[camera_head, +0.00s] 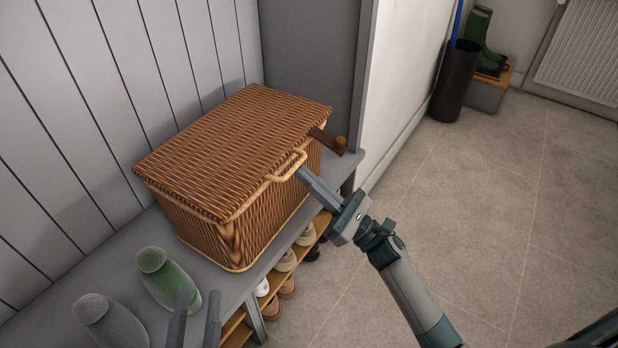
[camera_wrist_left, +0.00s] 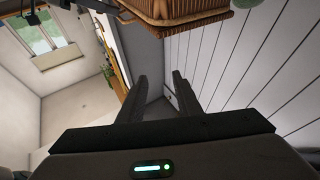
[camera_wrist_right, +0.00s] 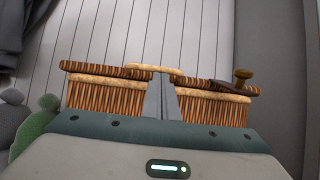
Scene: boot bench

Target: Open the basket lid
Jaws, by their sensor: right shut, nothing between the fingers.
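The wicker basket (camera_head: 230,225) stands on the grey bench with its lid (camera_head: 235,135) lying shut on top. A pale loop handle (camera_head: 287,166) sticks out from the lid's front edge. My right gripper (camera_head: 303,172) is shut and empty, its fingertips just at or under this handle; I cannot tell if they touch. In the right wrist view the fingers (camera_wrist_right: 160,85) point at the handle (camera_wrist_right: 155,67), in front of the basket (camera_wrist_right: 110,93). My left gripper (camera_head: 198,300) is open and empty, near the bench front; its fingers (camera_wrist_left: 157,80) stand apart in the left wrist view.
Grey and green rounded shapes (camera_head: 168,280) sit on the bench left of the basket. A brown item with a yellowish knob (camera_head: 340,143) is by the basket's right end. Shoes (camera_head: 287,260) fill the shelves below. The floor (camera_head: 480,210) at right is clear.

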